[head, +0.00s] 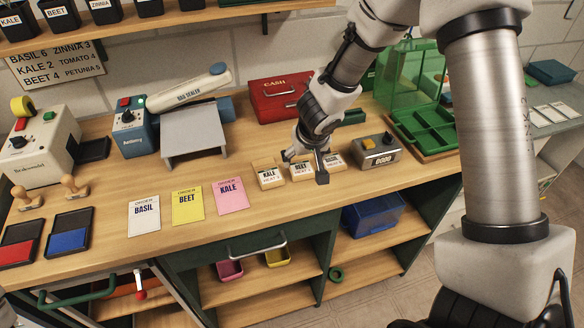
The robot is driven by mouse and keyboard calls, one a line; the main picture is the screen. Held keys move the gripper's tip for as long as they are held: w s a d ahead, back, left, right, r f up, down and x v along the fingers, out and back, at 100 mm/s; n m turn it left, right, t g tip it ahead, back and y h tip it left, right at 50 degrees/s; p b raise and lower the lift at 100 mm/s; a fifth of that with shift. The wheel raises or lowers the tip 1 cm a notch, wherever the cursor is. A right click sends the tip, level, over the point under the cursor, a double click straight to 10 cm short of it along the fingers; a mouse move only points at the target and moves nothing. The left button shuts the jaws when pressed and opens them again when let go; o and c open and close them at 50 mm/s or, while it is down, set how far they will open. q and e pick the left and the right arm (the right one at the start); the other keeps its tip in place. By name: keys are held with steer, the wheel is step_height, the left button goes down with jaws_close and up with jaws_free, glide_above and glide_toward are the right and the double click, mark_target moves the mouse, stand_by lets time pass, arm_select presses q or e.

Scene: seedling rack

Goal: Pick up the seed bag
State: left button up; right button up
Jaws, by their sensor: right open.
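Three small cream seed bags stand in a row on the wooden bench, with printed labels. The left bag (270,177) reads KALE, the middle bag (301,172) reads BEET, and the right bag (337,162) seems to read BASIL. My right gripper (305,166) is open and points down at the middle bag. One dark finger is near the gap between the left and middle bags, the other in front of the middle and right bags. The fingers partly cover the bags, and I cannot tell whether they touch. My left gripper is out of view.
Order cards for basil (144,216), beet (188,205) and kale (230,196) lie left of the bags. A grey box with a knob (377,153) stands at right. Behind are a bag sealer (190,92), a red cash box (277,98) and a green clear-walled case (408,80).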

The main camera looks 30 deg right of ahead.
mark_target(302, 170)
steer(key=x, duration=0.5)
steer(key=shift+s+f, duration=0.3)
steer(key=shift+s, duration=0.05)
steer(key=shift+a+r, duration=0.1)
steer(key=shift+c, duration=1.1)
steer(key=c, duration=0.6)
steer(key=shift+r, duration=0.1)
steer(key=shift+c, duration=0.2)
